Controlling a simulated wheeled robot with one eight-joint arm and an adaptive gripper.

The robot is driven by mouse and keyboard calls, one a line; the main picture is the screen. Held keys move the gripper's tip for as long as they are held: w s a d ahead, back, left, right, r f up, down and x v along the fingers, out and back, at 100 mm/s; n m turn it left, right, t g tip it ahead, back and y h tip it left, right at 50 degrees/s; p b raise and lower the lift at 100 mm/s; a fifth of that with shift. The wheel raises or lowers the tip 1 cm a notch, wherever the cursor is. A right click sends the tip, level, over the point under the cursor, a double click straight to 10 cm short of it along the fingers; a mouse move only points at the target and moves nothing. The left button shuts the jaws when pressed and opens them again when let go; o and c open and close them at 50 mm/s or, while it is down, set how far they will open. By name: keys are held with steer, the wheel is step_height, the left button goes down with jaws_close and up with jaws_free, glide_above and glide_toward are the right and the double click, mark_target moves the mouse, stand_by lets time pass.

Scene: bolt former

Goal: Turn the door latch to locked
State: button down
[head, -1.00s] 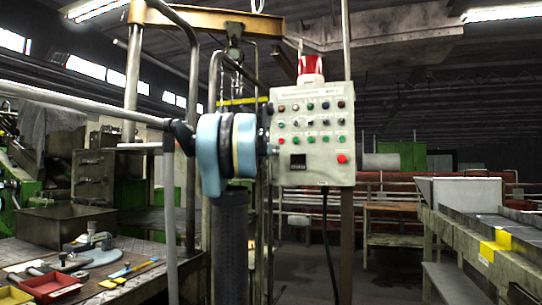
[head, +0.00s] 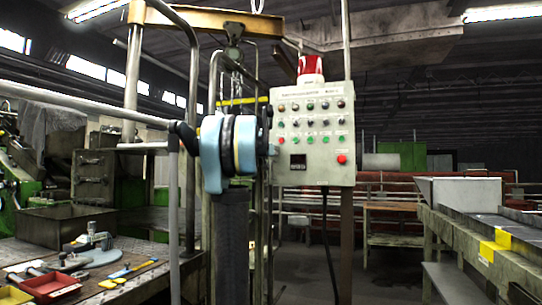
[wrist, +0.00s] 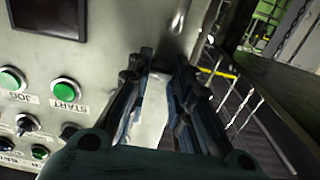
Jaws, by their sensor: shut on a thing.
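The pale grey control box (head: 318,165) stands at the middle of the head view, with rows of buttons on its front. It also shows in the wrist view (wrist: 106,48), tilted and close. My gripper (wrist: 158,78) is at the box's edge, its two dark fingers closed around a pale piece (wrist: 150,112) between them. I take this piece to be the door latch, but the fingers hide most of it and its turn angle cannot be read. In the head view my own arm covers the gripper and the latch at the box's left edge.
A green START button (wrist: 64,91) sits left of my fingers in the wrist view. A red beacon (head: 310,67) tops the box. A workbench with a red tray (head: 50,285) is at left. A conveyor frame (head: 500,255) is at right.

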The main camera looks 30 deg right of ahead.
steer(key=shift+n, duration=0.3)
steer(key=n, duration=0.4)
steer(key=shift+w+a+n, duration=0.1)
steer(key=shift+n, duration=0.2)
steer(key=n, duration=0.4)
steer(key=shift+a+f+n, duration=0.1)
steer(key=shift+a+n, duration=0.05)
steer(key=shift+n, duration=4.25)
steer(key=c, duration=1.4)
jaws_free()
steer(key=shift+w+f, duration=0.1)
